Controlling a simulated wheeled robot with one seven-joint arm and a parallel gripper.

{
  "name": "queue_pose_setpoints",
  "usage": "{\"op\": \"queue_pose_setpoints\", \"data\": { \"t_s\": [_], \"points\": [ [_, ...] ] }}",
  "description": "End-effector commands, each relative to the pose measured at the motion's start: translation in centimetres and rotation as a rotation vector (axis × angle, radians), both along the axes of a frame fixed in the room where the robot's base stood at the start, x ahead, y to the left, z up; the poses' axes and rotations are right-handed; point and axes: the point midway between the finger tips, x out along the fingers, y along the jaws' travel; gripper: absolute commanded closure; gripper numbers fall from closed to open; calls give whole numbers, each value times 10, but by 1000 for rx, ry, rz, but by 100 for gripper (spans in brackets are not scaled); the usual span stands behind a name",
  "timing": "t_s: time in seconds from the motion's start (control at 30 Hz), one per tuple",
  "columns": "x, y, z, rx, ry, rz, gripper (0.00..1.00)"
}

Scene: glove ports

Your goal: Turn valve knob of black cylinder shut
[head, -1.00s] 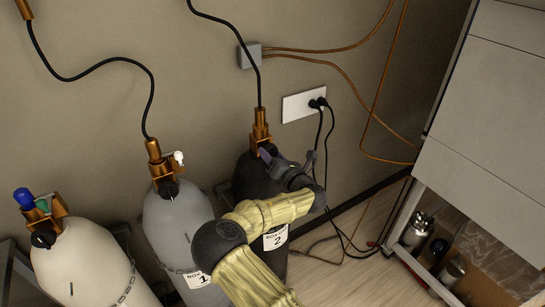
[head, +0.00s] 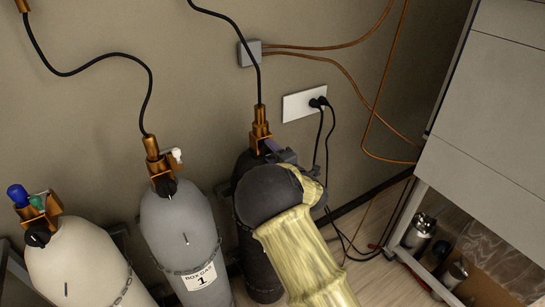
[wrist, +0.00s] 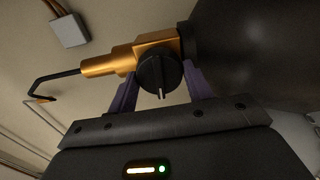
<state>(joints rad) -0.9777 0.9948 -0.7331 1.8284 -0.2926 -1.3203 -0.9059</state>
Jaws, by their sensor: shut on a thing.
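The black cylinder (head: 262,278) stands against the wall at the right end of the row, largely hidden behind my arm. Its brass valve (head: 260,135) shows on top, with a black hose going up. In the wrist view the dark cylinder body (wrist: 260,45) fills the upper right. The round black valve knob (wrist: 158,72) has a pale mark that points downward in that picture. My gripper (wrist: 162,88) has its purple fingers on either side of the knob and is shut on it. In the head view my gripper (head: 274,149) is at the valve, partly covered by my arm.
A grey cylinder (head: 180,228) labelled 1 and a cream cylinder (head: 75,265) stand chained to the left. A wall outlet (head: 303,105) with plugged cords is just right of the valve. A cabinet (head: 490,140) with an open lower shelf stands at the right.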

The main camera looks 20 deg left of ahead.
Motion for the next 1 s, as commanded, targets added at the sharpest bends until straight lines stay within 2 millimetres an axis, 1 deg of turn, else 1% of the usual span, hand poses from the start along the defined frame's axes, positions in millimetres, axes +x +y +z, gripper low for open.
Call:
{"op": "queue_pose_setpoints", "data": {
  "t_s": [0.03,1.0],
  "points": [
    [2,-2,-1,33,35,-5,72],
    [2,-4,0,628,737,-5,72]
  ]
}}
